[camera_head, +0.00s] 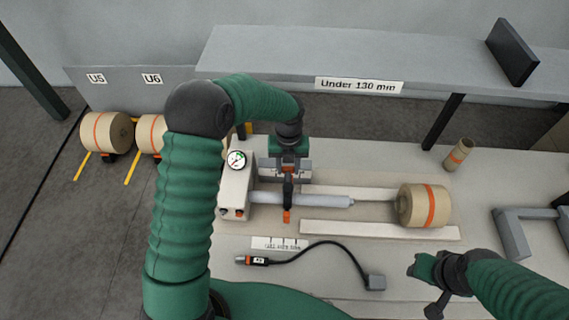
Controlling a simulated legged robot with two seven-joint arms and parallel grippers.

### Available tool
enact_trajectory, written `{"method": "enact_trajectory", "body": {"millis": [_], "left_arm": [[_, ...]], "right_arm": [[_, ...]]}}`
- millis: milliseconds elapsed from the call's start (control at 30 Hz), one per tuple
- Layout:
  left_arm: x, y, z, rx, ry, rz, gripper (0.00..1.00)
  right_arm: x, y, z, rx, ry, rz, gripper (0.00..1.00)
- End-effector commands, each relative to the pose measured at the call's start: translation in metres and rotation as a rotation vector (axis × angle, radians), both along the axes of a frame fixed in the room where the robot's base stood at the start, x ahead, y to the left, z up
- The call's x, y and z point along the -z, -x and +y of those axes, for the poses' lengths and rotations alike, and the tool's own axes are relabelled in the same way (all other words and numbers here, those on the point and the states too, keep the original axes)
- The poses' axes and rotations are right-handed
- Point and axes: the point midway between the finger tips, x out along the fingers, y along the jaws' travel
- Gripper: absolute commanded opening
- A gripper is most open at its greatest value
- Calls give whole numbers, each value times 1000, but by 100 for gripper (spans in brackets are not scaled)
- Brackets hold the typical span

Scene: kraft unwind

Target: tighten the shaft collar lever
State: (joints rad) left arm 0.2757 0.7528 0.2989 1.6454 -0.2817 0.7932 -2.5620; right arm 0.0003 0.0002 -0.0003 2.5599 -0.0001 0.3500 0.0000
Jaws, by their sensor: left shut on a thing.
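The shaft collar (288,192) is a dark band around the pale grey shaft (325,201), with an orange part (287,215) at its near side. My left gripper (288,176) reaches down over the shaft from behind and is shut at the collar, on what seems to be its lever. The gripper hides most of the lever, so its angle cannot be told. My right gripper (433,298) is at the lower right, away from the shaft; its fingers do not show clearly.
A kraft roll (410,207) with an orange band sits at the shaft's right end. A cabled handheld device (259,260) lies in front. A gauge (237,159) tops the left block. The shelf labelled "Under 130 mm" (359,86) runs behind. A small roll (458,154) stands right.

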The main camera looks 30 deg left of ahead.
Motion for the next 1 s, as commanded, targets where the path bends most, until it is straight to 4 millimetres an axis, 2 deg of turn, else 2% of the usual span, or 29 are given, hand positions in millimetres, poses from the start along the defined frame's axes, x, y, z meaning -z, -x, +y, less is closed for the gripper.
{"method": "enact_trajectory", "body": {"millis": [33,700,733,867,1000], "left_arm": [[-6,-7,2,15,-3,-21,0],[-5,-9,1,77,-9,-23,0],[-5,-9,1,77,-9,-23,40],[-4,-7,0,77,-7,-17,57],[-3,-6,-2,77,-6,-13,58]], "right_arm": [[-5,0,0,0,0,0,36],[-8,0,0,-1,0,0,36],[-8,0,0,-1,0,0,36],[-8,0,0,-1,0,0,36],[-8,0,0,-1,0,0,36]]}}
